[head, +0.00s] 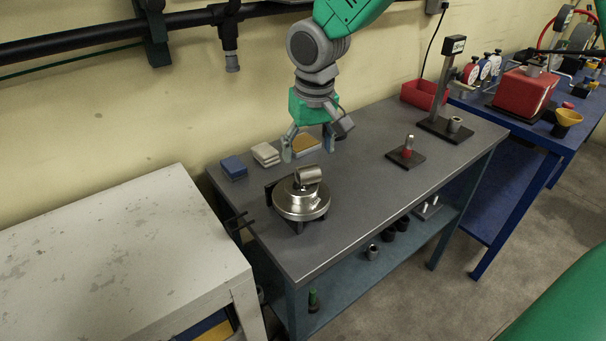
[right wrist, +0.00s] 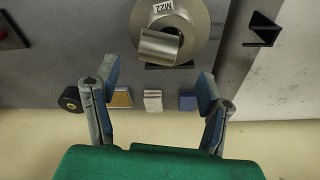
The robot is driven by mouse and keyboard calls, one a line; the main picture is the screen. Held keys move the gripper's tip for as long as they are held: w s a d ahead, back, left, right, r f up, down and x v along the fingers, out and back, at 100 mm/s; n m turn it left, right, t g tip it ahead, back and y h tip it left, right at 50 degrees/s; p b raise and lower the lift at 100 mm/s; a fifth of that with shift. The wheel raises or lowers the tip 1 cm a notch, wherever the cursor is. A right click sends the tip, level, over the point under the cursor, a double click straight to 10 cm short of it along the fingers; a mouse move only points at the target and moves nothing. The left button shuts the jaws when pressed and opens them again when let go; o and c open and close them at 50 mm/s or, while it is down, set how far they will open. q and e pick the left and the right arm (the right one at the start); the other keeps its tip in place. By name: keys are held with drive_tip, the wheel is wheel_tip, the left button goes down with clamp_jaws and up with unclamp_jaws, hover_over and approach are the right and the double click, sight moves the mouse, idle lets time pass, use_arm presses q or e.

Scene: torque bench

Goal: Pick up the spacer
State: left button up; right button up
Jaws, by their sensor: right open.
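A short metal cylinder (head: 308,175), which looks like the spacer, lies on its side on top of a round metal fixture (head: 300,203). It also shows in the right wrist view (right wrist: 160,46), where the fixture (right wrist: 203,25) carries a white label. My right gripper (head: 307,151) is open and empty above the back of the grey bench, behind the cylinder in the head view. In the right wrist view its fingers (right wrist: 160,78) are spread wide, with the cylinder beyond their tips and not touched. My left gripper is not in view.
Blue (head: 233,168), whitish (head: 266,154) and tan (head: 306,145) pads lie along the bench's back edge. A small stand with a red part (head: 407,152), an upright post (head: 443,85) and a red bin (head: 424,94) stand to the right. The bench's front middle is clear.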

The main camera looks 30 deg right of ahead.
sight(310, 167)
drive_tip(key=shift+w+a+f, duration=0.1)
drive_tip(key=shift+a+f, duration=0.05)
drive_tip(key=shift+f, duration=0.45)
drive_tip(key=shift+w+a+f, duration=0.1)
drive_tip(key=shift+f, duration=0.85)
drive_tip(key=f, duration=0.2)
drive_tip(key=d+f, duration=0.1)
drive_tip(key=shift+w+f, duration=0.25)
drive_tip(key=shift+f, duration=0.05)
drive_tip(key=shift+w+d+f, duration=0.15)
drive_tip(key=shift+d+f, duration=0.05)
drive_tip(key=shift+f, duration=0.25)
drive_tip(key=shift+r, duration=0.1)
